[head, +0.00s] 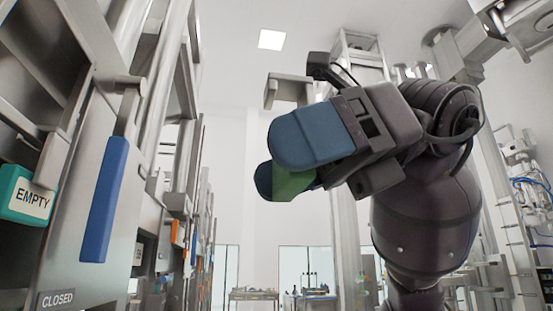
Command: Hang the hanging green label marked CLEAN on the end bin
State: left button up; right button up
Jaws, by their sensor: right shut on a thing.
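My right gripper (276,172) is in the middle of the view, raised in the air, with blue pads on its fingers. It is shut on a green label (292,181), which shows only as a green patch between the pads. No writing on it is visible, and most of it is hidden by the fingers. A grey metal bin front (68,225) stands at the left with a long blue handle (104,200). I cannot tell whether this is the end bin. The gripper is to the right of it, clear of it. My left gripper is not in view.
A teal label marked EMPTY (27,196) hangs at the far left edge. More metal fronts recede along the left. A wheeled table (254,293) stands far back. The space between bins and gripper is open.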

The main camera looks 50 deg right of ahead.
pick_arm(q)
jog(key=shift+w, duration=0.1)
pick_arm(e)
jog(key=shift+d, duration=0.1)
jog(key=shift+s+d, duration=0.15)
jog(key=shift+d, duration=0.05)
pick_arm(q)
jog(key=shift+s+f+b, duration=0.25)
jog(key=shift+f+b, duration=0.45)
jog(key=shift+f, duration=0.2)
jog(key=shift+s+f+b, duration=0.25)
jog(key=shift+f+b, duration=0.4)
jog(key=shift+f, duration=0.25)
pick_arm(e)
jog(key=s+d, duration=0.6)
jog(key=d, duration=0.3)
jog(key=shift+s, duration=0.4)
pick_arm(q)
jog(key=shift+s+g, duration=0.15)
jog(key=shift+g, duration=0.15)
